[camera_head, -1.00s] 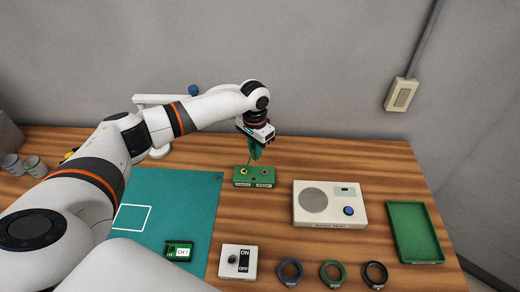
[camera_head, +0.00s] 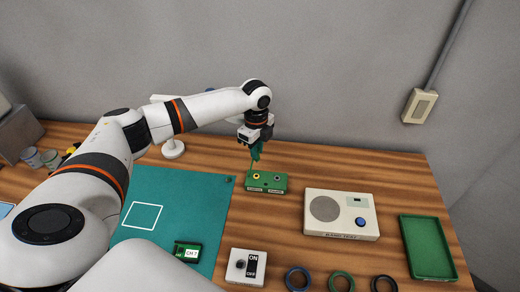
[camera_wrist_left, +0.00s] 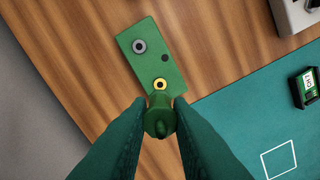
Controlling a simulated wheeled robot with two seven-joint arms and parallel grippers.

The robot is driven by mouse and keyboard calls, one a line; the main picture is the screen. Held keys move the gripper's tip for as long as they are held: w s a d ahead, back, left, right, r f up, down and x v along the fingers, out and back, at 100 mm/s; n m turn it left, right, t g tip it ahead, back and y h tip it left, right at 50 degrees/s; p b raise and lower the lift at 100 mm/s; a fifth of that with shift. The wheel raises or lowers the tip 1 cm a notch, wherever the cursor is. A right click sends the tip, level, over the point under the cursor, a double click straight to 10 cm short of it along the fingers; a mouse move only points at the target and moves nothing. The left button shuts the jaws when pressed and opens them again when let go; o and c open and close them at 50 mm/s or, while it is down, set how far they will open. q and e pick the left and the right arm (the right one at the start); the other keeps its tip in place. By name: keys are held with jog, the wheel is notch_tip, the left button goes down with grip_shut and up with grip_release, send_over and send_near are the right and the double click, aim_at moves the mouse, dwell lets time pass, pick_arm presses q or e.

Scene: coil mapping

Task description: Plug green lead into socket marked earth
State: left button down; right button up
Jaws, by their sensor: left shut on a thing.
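The green socket box (camera_head: 266,188) stands on the wooden table; it has one yellow-ringed socket (camera_wrist_left: 160,85) and one grey-ringed socket (camera_wrist_left: 139,47). Its front labels are too small to read. My left gripper (camera_head: 254,158) is above the box's left end, over the yellow-ringed socket. Its green fingers are shut on the green lead (camera_wrist_left: 158,121). In the left wrist view the lead's front end is right beside the yellow-ringed socket; whether it touches I cannot tell. My right gripper is not in view.
A beige device (camera_head: 341,229) with a round grille and blue knob stands right of the box, and a green tray (camera_head: 456,272) is farther right. An ON/OFF switch box (camera_head: 247,279) and several rings lie in front. A teal mat (camera_head: 185,215) covers the left.

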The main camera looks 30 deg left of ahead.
pick_arm(q)
jog(key=shift+a+m, duration=0.15)
jog(key=shift+m, duration=0.15)
jog(key=shift+f, duration=0.1)
notch_tip(320, 180, down, 5)
jog(key=b, duration=0.6)
jog(key=shift+r+p, duration=0.3)
jog(key=shift+p, duration=0.1)
jog(key=shift+f, duration=0.15)
jog(key=shift+f+b, duration=0.3)
jog(key=shift+f, duration=0.6)
jog(key=shift+f+b, duration=0.3)
jog(key=shift+f, duration=0.8)
